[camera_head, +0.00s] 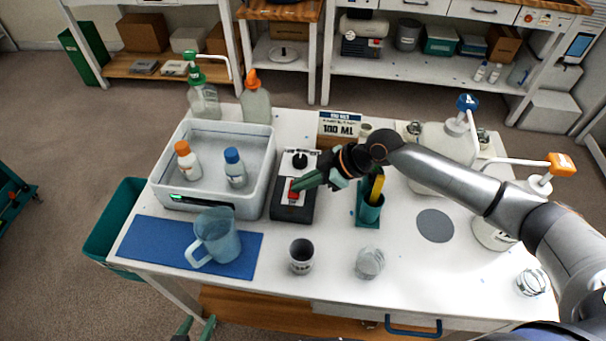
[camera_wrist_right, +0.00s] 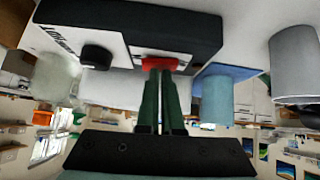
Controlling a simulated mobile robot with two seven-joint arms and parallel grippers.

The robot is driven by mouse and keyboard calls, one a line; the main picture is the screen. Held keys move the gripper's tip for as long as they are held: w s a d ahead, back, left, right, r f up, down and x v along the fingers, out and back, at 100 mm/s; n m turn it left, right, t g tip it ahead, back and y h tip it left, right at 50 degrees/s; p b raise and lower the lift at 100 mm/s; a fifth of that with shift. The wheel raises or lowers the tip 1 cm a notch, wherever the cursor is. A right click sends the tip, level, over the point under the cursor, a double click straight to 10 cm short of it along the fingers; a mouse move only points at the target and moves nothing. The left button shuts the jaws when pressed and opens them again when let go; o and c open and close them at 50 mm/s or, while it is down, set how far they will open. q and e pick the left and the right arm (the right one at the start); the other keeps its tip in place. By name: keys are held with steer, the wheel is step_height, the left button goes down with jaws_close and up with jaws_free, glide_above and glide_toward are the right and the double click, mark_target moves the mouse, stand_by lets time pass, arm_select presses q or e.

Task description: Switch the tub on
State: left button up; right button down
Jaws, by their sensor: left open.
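The tub (camera_head: 262,165) is a white open basin with water at the back left of the table; two bottles stand in it. Beside its right wall is a dark control box (camera_head: 292,213) with a white face, a black knob (camera_head: 300,160) and a red switch (camera_head: 293,187). My right gripper (camera_head: 300,185) is at the switch. In the right wrist view its two green fingers (camera_wrist_right: 160,80) are close together, with their tips at the red switch (camera_wrist_right: 160,64), seemingly touching it. The switch position is unclear. My left gripper (camera_head: 195,328) is open and empty at the bottom edge, below the table front.
A jug (camera_head: 217,237) stands on a blue mat (camera_head: 143,240) in front of the tub. A dark-filled cup (camera_head: 301,257) and a clear cup (camera_head: 369,262) stand near the front. A teal holder (camera_head: 369,212) is right of the box; two pump jugs stand farther right.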

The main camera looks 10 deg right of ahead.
steer(key=shift+s, duration=0.1)
steer(key=shift+d+r, duration=0.2)
steer(key=v, duration=1.2)
steer(key=shift+b, duration=0.4)
steer(key=shift+a, duration=0.1)
steer(key=shift+w+a+r+t+p, duration=0.2)
steer(key=shift+a+r+p, duration=0.1)
steer(key=shift+r, duration=0.3)
steer(key=shift+w+a+r+t+p, duration=0.1)
steer(key=shift+w+a+r+p, duration=0.2)
steer(key=shift+r, duration=0.35)
steer(key=shift+a, duration=0.1)
